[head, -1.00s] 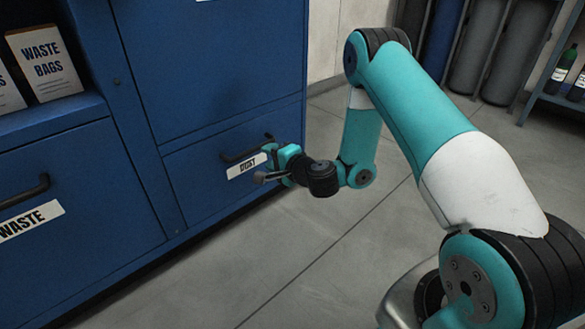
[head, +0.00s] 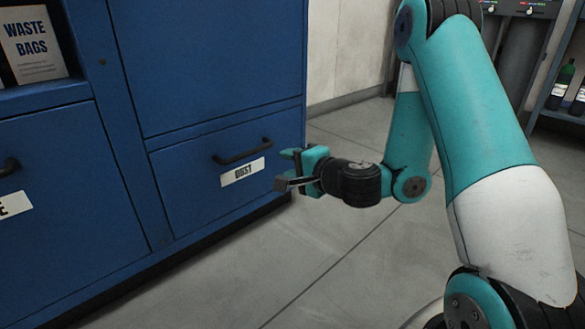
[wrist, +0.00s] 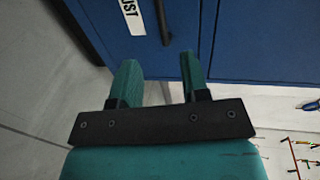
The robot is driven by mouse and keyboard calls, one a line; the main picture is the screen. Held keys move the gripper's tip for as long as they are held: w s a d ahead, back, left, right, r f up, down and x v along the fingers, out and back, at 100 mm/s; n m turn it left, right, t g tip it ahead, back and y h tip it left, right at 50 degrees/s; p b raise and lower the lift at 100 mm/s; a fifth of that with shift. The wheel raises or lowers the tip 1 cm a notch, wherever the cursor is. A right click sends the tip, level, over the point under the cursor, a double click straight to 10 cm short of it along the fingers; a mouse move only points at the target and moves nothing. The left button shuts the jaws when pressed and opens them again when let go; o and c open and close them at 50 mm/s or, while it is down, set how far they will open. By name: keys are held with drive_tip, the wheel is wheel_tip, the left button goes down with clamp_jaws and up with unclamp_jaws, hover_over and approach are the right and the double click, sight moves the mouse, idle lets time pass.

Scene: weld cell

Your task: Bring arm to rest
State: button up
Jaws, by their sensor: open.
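My gripper (head: 284,169) is in front of the blue cabinet, just right of the drawer labelled DUST (head: 226,182). In the wrist view my gripper (wrist: 157,75) has its two teal fingers apart with nothing between them. The drawer's black handle (head: 243,151) is clear of the fingers, and the drawer front looks flush with the cabinet. The handle (wrist: 163,20) also shows in the wrist view, beyond the fingers. My arm is bent, with its upper link reaching up at the right of the head view.
A WASTE BAGS box (head: 32,44) stands on the cabinet's open shelf at the left. Grey floor (head: 250,265) lies free in front of the cabinet. At the back right are a grey cylinder (head: 520,55) and a shelf with bottles (head: 563,85).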

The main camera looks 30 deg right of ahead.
idle(0.3)
drive_tip(key=s+a+r+n+g+y+p, duration=0.35)
drive_tip(key=a+r+n+p, duration=0.25)
drive_tip(key=a+r, duration=0.25)
drive_tip(key=s+a+r+n+g+y+p, duration=0.35)
drive_tip(key=a+r+n+p, duration=0.3)
drive_tip(key=r, duration=0.25)
drive_tip(key=s+a+r+n+g+h+p, duration=0.35)
drive_tip(key=s+r+n+g+p, duration=0.4)
drive_tip(key=s+r+p, duration=0.5)
drive_tip(key=s+d+r+n+h+p, duration=0.2)
drive_tip(key=s+d+r+h+p, duration=0.15)
drive_tip(key=s+r+p, duration=0.35)
wheel_tip(320, 180, up, 36)
drive_tip(key=p, duration=3.4)
drive_tip(key=shift+d+g+y, duration=0.25)
drive_tip(key=shift+g+y, duration=0.05)
drive_tip(key=shift+g, duration=0.05)
